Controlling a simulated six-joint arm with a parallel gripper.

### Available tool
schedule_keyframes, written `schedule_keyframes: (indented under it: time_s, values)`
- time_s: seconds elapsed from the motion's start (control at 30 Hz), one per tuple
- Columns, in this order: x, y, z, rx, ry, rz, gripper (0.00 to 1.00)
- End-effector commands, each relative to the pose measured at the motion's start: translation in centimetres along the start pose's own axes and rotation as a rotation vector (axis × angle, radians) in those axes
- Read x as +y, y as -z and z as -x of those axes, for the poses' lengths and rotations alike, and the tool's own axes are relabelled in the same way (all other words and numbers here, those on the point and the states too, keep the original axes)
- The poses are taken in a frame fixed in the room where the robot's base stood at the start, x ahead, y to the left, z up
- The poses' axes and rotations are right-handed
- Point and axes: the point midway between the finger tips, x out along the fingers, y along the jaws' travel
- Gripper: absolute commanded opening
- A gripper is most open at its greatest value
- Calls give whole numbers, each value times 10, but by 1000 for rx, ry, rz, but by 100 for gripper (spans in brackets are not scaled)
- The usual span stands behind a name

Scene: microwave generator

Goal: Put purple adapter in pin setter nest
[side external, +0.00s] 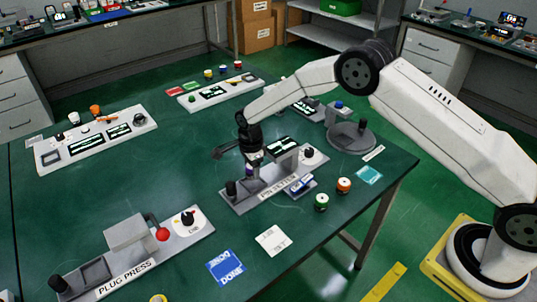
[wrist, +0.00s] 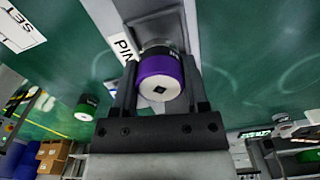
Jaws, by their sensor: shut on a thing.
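The purple adapter (wrist: 165,66) is between the two fingers of my gripper (wrist: 160,80) in the wrist view, with its white end and dark square hole facing the camera. In the side view my gripper (side external: 252,158) is shut on it above the left part of the pin setter (side external: 232,206); only a little purple (side external: 253,170) shows under the fingers. A grey recessed part of the pin setter (wrist: 150,22) lies beyond the adapter in the wrist view. The adapter hides what is directly behind it, so I cannot tell whether it touches the nest.
A green adapter (side external: 321,203) and an orange one (side external: 344,186) stand right of the pin setter. The plug press (side external: 125,262) is at the front left. A white card (side external: 273,240) and a blue card (side external: 226,267) lie in front. The table's left middle is clear.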

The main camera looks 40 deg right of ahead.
Motion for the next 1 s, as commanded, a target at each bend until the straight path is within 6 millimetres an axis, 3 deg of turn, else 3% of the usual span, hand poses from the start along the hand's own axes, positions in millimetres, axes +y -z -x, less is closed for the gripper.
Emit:
schedule_keyframes:
  time_s: [0.33, 1.0]
  values:
    - [0, 0, -18, 0, 2, 0, 0]
    - [0, 0, -21, 0, 2, 0, 0]
